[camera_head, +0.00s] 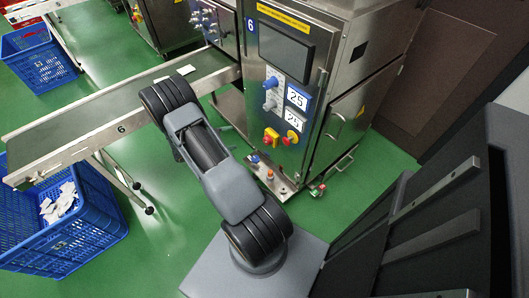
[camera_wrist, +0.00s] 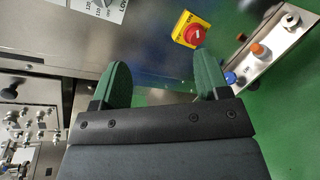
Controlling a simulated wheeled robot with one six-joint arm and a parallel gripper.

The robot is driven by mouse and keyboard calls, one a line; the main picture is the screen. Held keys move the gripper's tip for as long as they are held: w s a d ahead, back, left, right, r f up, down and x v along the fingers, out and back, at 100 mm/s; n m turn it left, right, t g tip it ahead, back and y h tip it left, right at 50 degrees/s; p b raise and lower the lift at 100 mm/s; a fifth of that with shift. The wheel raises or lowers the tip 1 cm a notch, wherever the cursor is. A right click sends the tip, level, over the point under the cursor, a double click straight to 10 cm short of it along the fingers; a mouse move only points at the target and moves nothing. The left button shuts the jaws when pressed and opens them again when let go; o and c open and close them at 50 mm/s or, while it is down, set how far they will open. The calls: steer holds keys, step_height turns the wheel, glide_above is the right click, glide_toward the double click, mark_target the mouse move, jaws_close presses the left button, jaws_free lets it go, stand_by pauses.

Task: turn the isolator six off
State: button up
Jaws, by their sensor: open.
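Machine six (camera_head: 252,75) is a steel cabinet with a blue "6" label, in the head view. My gripper (camera_wrist: 162,62) is open and empty, with two dark green fingers. In the head view it is hidden behind my arm.
A conveyor (camera_head: 90,118) marked 6 runs left from the machine. A blue crate (camera_head: 95,235) with white packets stands below its end. A steel box with orange and blue buttons (camera_wrist: 262,50) sits low beside the isolator. Green floor is open in front.

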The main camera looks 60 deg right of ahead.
mark_target(265, 142)
steer(key=s+d+f+n+t+h+b, duration=0.1)
steer(key=d+f+n+h+b, duration=0.1)
steer(key=f, duration=0.6)
steer(key=s+d+f+n+t+h+b, duration=0.1)
steer(key=d+f+b, duration=0.1)
steer(key=f, duration=0.6)
steer(key=b+x, duration=0.2)
steer(key=x, duration=1)
steer(key=shift+w, duration=0.15)
steer(key=shift+s+d+r+h, duration=0.1)
steer(key=shift+s+d+h, duration=0.15)
steer(key=shift+d, duration=0.35)
steer(key=shift+c, duration=0.5)
steer(key=c, duration=0.8)
steer(key=shift+c, duration=0.2)
